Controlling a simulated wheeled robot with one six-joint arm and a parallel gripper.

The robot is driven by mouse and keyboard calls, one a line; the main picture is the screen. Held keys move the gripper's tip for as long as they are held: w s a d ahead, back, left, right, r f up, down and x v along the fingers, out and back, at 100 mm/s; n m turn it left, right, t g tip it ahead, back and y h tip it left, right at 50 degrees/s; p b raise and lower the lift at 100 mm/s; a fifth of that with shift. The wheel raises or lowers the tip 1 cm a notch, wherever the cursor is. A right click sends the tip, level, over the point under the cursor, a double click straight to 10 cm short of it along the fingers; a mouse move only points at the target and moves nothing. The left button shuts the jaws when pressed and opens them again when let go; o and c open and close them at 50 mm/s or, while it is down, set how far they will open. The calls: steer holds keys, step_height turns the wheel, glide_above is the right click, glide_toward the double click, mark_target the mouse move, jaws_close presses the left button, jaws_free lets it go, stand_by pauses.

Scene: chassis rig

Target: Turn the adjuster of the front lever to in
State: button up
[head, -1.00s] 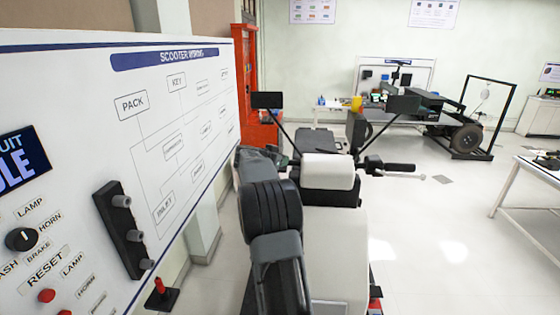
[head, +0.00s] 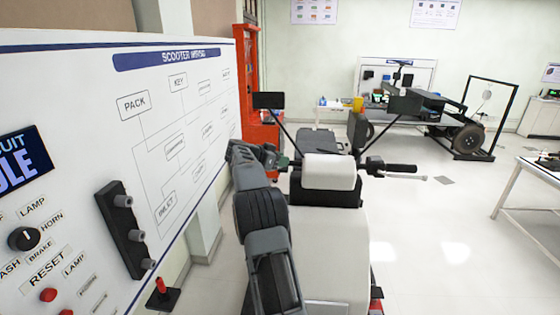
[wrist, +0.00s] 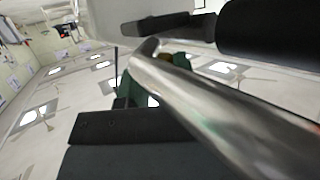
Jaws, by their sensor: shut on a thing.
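The front lever (wrist: 215,95) is a bright silver bar that crosses the wrist view diagonally, close to the camera. A black handlebar grip (wrist: 270,32) lies above it at the upper right. A small brass-coloured piece (wrist: 231,56) shows just behind the lever and may be part of the adjuster; its setting cannot be read. My gripper (wrist: 165,80) reaches in behind the lever, with dark fingers and green parts showing on both sides of it. It is shut at the adjuster, and the lever hides most of the contact. In the head view my gripper (head: 283,162) is at the handlebar's left side.
The scooter's white body (head: 328,240) and white headstock cover (head: 328,168) stand right of my arm. The right handlebar grip (head: 400,168) sticks out. The wiring board (head: 120,60) stands close on the left. Open floor (head: 430,240) lies right.

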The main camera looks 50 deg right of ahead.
steer(key=shift+s+d, duration=0.1)
steer(key=o, duration=0.7)
steer(key=shift+s+d, duration=0.1)
steer(key=shift+d, duration=0.05)
steer(key=shift+o, duration=1.1)
steer(key=shift+a, duration=0.2)
steer(key=shift+a+r, duration=0.1)
steer(key=v, duration=0.8)
